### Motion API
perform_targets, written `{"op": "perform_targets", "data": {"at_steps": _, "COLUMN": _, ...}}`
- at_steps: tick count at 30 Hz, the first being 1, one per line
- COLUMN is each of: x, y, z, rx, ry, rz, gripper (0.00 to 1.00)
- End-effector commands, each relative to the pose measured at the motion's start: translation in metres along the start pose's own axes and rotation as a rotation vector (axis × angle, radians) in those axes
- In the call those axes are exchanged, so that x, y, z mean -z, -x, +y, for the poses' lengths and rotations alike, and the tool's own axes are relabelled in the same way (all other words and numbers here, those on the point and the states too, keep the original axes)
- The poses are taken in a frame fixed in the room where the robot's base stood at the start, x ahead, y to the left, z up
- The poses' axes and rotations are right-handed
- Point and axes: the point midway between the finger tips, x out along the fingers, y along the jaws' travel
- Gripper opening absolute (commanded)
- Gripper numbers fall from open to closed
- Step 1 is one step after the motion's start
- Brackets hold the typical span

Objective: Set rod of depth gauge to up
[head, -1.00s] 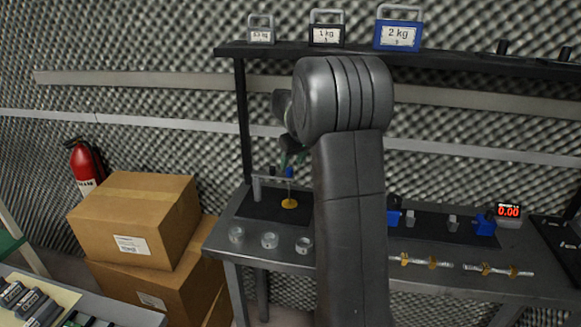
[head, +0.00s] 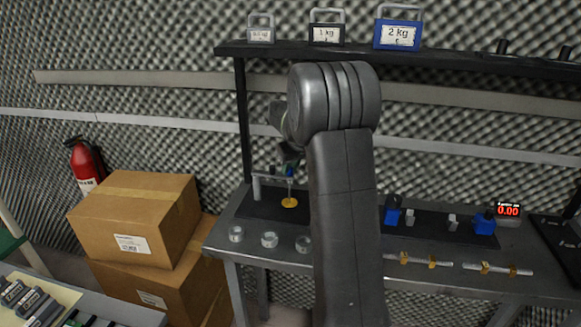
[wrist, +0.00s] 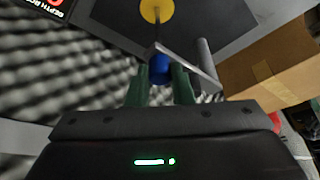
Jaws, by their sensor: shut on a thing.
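The depth gauge stands on the bench in the head view, with a grey post and crossbar (head: 257,188), a thin upright rod and a yellow disc (head: 289,202) at the rod's lower end. The disc is low, close to the dark mat. A blue knob (head: 290,172) tops the rod. My gripper (head: 291,165) is at the knob, partly hidden by my arm. In the wrist view, its green fingers (wrist: 159,82) are shut on the blue knob (wrist: 160,66), one on each side. The crossbar (wrist: 186,65) and yellow disc (wrist: 157,11) show beyond it.
A display marked DEPTH (wrist: 50,8) is at the wrist view's upper left. Glass dishes (head: 269,240) stand along the bench front. Cardboard boxes (head: 130,215) stand left of the bench. A shelf with weights (head: 398,35) hangs above. My arm hides the bench's middle.

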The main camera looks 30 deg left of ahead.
Motion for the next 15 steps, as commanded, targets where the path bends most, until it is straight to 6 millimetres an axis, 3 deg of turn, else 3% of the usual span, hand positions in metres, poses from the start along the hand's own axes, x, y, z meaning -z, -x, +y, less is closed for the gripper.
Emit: {"op": "perform_targets", "data": {"at_steps": 15, "x": 0.025, "y": 0.059, "z": 0.0, "rx": -0.001, "ry": 0.001, "rz": 0.001, "gripper": 0.0}}
